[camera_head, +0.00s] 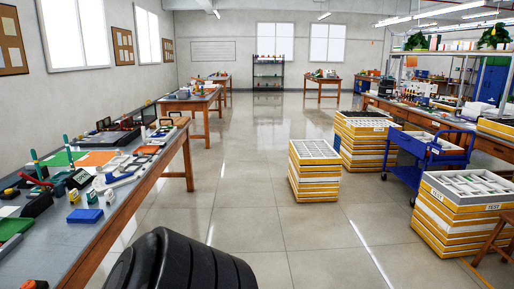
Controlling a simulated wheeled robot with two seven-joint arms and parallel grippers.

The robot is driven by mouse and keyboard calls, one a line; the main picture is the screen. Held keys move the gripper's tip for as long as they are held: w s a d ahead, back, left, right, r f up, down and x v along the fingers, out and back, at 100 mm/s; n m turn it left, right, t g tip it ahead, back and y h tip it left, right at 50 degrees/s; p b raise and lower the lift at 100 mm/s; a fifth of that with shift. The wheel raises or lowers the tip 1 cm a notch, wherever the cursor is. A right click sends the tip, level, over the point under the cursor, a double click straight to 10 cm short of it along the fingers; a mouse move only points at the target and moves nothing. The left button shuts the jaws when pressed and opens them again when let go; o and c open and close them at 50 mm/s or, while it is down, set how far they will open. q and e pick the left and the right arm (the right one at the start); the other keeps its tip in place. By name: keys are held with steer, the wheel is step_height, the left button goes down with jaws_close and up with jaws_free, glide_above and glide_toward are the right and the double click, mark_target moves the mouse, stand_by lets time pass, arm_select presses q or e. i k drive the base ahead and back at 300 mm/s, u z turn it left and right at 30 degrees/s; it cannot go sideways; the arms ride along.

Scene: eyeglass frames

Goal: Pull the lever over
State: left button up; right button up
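I cannot make out a lever in the head view. The long workbench (75,232) on the left has a grey top and wooden edge and carries many small tools and parts, too small to tell apart for certain. A white and grey device (112,180) lies on it near the front edge. Neither my left nor my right gripper shows in this view.
A black ribbed rounded shape (182,265) fills the bottom centre; I cannot tell what it is. Stacked yellow and white trays (314,172) stand right of centre, with another stack (466,215) at the right. A blue cart (432,148) stands behind. The middle aisle is clear.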

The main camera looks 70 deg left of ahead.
mark_target(32, 181)
steer(key=u, duration=2.55)
